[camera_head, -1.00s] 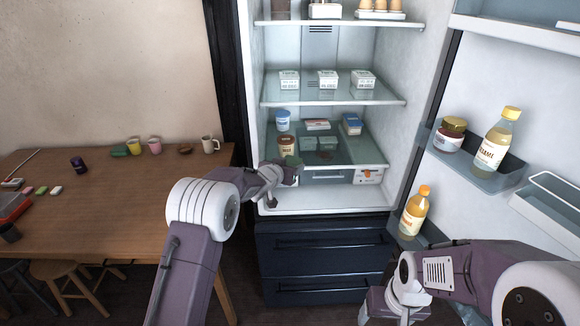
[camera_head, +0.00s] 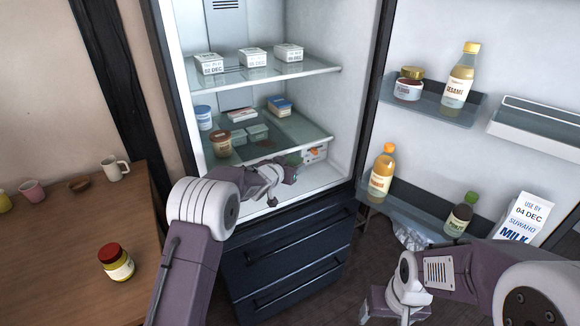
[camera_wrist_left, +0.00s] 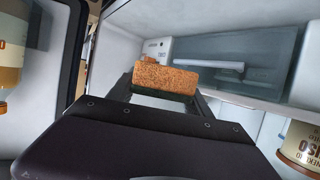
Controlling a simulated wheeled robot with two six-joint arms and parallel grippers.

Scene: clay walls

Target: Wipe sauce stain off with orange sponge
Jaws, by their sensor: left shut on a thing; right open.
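My left gripper (camera_head: 287,171) reaches into the open fridge, just below and in front of the lower glass shelf (camera_head: 318,134). In the left wrist view it is shut on the orange sponge (camera_wrist_left: 166,77), a rough orange-brown block between the fingers. In the head view the sponge is mostly hidden; a small green patch shows at the fingertips. A small dark reddish patch (camera_head: 265,143), perhaps the sauce stain, shows at the lower shelf, behind and left of the gripper. My right gripper (camera_head: 392,302) is open and empty, low in front of the fridge door.
The lower shelf holds a brown jar (camera_head: 221,144), a blue-lidded tub (camera_head: 203,117) and several boxes and containers. Door racks at right hold bottles and a milk carton (camera_head: 524,218). A red-lidded jar (camera_head: 115,262) stands on the wooden table (camera_head: 60,270) at left.

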